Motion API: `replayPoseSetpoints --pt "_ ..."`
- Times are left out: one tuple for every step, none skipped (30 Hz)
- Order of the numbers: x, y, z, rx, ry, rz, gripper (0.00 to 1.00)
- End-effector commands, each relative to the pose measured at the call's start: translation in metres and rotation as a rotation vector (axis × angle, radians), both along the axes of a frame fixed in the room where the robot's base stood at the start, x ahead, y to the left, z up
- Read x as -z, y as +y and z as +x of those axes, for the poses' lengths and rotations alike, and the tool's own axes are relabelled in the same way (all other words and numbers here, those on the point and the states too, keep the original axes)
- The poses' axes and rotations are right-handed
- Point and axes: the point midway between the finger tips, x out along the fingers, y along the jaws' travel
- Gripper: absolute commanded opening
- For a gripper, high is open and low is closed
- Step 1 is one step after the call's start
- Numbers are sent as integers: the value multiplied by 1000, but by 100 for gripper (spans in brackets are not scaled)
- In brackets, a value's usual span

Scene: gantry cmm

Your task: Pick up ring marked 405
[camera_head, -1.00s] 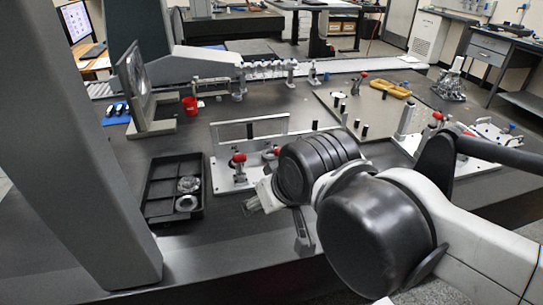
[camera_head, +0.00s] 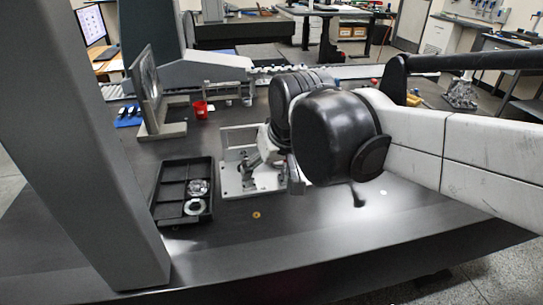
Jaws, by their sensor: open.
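A black divided tray (camera_head: 164,215) stands on the dark table left of centre. Two round metallic pieces lie in its right-hand side, a shiny one (camera_head: 199,186) behind and a ring-shaped one (camera_head: 194,207) in front. No marking is readable, so I cannot tell which is ring 405. A small brass-coloured round piece (camera_head: 256,215) lies on the table right of the tray. My gripper (camera_head: 249,164) is open, to the right of the tray and over the light fixture plate. It is small in view and partly hidden by my wrist. I see nothing held in it.
The light fixture plate (camera_head: 232,189) stands right of the tray. A red cup (camera_head: 200,109) and an upright dark panel on a stand (camera_head: 149,88) are behind. Blue-topped items (camera_head: 128,118) lie at the left. The table's front strip is clear.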

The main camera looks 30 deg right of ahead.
Motion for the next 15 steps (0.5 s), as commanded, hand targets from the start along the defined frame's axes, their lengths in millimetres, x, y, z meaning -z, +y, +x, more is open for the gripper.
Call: replayPoseSetpoints --pt "-5 -6 14 9 14 0 77" --pt "-6 -9 21 14 24 1 77" --pt "-8 -13 31 21 35 2 77" --pt "-9 -16 37 27 44 3 77" --pt "-9 -20 44 31 54 3 77" --pt "-10 -24 54 38 65 4 77" --pt "-10 -28 62 42 75 5 77" --pt "-10 -31 69 47 84 6 77" --pt "-10 -36 79 54 96 7 77" --pt "-9 -40 86 59 104 8 77" --pt "-8 -44 93 63 114 9 77" --pt "-7 -49 102 70 125 11 77" --pt "-6 -53 110 75 134 12 77" --pt "-4 -58 117 80 144 13 77" --pt "-2 -64 126 87 156 15 77"
